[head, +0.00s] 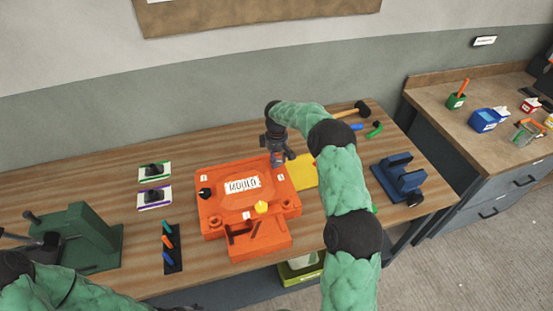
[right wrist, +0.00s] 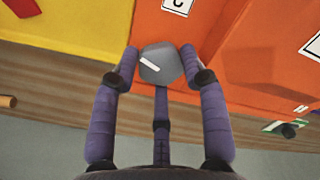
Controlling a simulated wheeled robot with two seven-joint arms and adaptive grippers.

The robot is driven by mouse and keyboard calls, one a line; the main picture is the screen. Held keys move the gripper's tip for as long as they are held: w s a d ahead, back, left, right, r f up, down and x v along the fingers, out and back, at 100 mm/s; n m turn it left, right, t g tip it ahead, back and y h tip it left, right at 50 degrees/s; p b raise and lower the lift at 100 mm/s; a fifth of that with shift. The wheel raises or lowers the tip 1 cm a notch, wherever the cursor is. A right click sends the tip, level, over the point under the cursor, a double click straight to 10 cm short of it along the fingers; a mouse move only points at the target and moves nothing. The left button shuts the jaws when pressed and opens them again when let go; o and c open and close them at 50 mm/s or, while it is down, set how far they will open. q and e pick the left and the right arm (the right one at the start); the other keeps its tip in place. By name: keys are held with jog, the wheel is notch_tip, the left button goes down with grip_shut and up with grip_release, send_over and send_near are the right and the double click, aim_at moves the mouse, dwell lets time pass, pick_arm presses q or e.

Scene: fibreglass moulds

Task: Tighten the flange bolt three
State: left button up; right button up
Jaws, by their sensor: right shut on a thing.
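The orange mould (head: 213,219) lies on the wooden bench, with a white MOULD label on top. My right gripper (head: 278,158) points down at its back right corner. In the right wrist view, my right gripper (right wrist: 160,66) is shut on a grey hexagonal bolt head (right wrist: 152,74) with a white line, its fingertips on either side. A white label with a C (right wrist: 178,5) is beside it on the orange surface. I see no number on the bolt.
A yellow sheet (head: 303,172) lies right of the mould. A blue vice-like fixture (head: 398,177) stands at the right, a green one (head: 80,238) at the left. A hammer (head: 352,111) lies at the back. A dark strip with coloured pieces (head: 169,243) lies left of the mould.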

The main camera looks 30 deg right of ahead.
jog(key=m, duration=0.4)
jog(key=shift+m, duration=0.3)
jog(key=m, duration=0.3)
jog(key=shift+m, duration=0.4)
jog(key=m, duration=0.3)
jog(key=shift+m+b, duration=0.3)
jog(key=shift+b, duration=0.05)
jog(key=m, duration=0.3)
jog(key=shift+m, duration=0.3)
jog(key=m, duration=0.3)
jog(key=shift+m, duration=0.3)
jog(key=m, duration=0.3)
jog(key=shift+m+b, duration=0.3)
jog(key=shift+b, duration=0.1)
jog(key=m, duration=0.4)
jog(key=shift+m, duration=1.8)
